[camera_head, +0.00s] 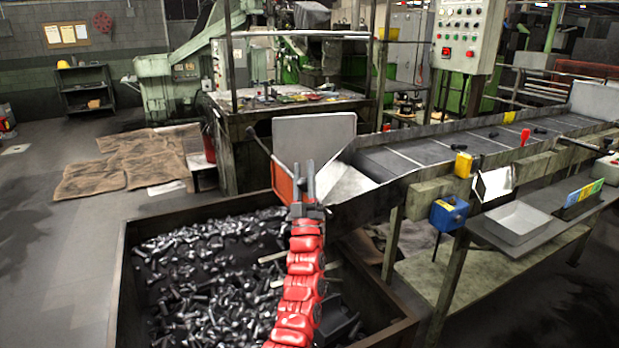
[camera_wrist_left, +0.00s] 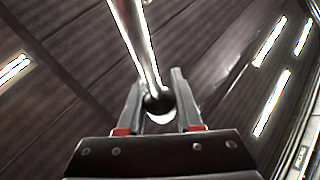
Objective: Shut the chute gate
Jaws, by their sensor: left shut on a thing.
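The chute's lower end (camera_head: 345,183) slopes down over the left end of the conveyor, above a bin of bolts. An orange-red panel (camera_head: 283,184), which looks like the chute gate, stands at the left of the chute mouth, and my gripper partly covers it. My left gripper (camera_head: 304,180) reaches up in front of the chute mouth, beside the orange panel. In the left wrist view, the left gripper (camera_wrist_left: 158,105) is shut on a shiny metal rod (camera_wrist_left: 136,40), its rounded end between the fingers. My right gripper is not in view.
The metal bin (camera_head: 118,270) full of bolts lies below my left arm. A grey plate (camera_head: 313,138) stands upright behind the chute mouth. The conveyor (camera_head: 450,150) runs to the right, with a blue box (camera_head: 449,213) on its near side. Open floor is at left.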

